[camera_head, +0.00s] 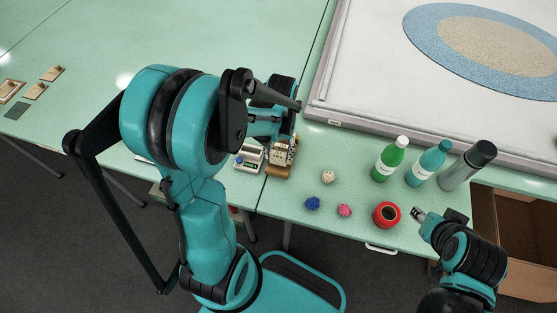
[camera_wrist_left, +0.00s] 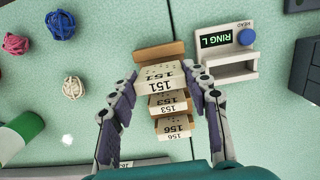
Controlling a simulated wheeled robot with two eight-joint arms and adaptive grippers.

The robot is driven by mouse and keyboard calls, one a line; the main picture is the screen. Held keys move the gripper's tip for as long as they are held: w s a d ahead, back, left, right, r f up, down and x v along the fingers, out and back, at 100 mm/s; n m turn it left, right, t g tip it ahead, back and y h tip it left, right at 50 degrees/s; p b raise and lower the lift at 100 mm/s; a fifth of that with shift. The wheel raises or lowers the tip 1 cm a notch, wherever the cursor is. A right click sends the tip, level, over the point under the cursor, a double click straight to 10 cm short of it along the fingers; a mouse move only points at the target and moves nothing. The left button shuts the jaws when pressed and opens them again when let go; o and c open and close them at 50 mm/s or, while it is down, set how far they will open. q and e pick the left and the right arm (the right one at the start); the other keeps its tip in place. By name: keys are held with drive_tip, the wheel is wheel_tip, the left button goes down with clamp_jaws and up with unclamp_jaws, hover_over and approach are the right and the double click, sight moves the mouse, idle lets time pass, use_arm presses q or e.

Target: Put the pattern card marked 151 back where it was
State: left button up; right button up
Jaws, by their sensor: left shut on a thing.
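The pattern card marked 151 (camera_wrist_left: 165,84) is a cream block between the fingers of my left gripper (camera_wrist_left: 166,75), which is shut on it. The card sits at the brown end of a wooden rack (camera_wrist_left: 158,52). Cards marked 153 (camera_wrist_left: 170,106) and 156 (camera_wrist_left: 174,127) stand in line below it in the left wrist view. Whether card 151 is seated or held slightly above the rack, I cannot tell. In the head view the rack (camera_head: 278,172) is partly hidden by my left arm. My right gripper (camera_head: 420,214) is at the lower right, away from the cards.
A reader (camera_wrist_left: 229,55) showing "RING L", with a blue button, stands beside the rack. Yarn balls (camera_head: 328,177), a red spool (camera_head: 386,214), a green bottle (camera_head: 390,160), a teal bottle (camera_head: 428,163) and a grey flask (camera_head: 467,166) stand right. A large framed panel (camera_head: 390,75) lies behind.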

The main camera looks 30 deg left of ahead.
sight(278, 164)
use_arm(q)
wheel_tip(278, 164, down, 4)
drive_tip(key=shift+r+b, duration=0.15)
drive_tip(key=shift+b, duration=0.6)
drive_tip(key=o, duration=1)
drive_tip(key=shift+o, duration=0.2)
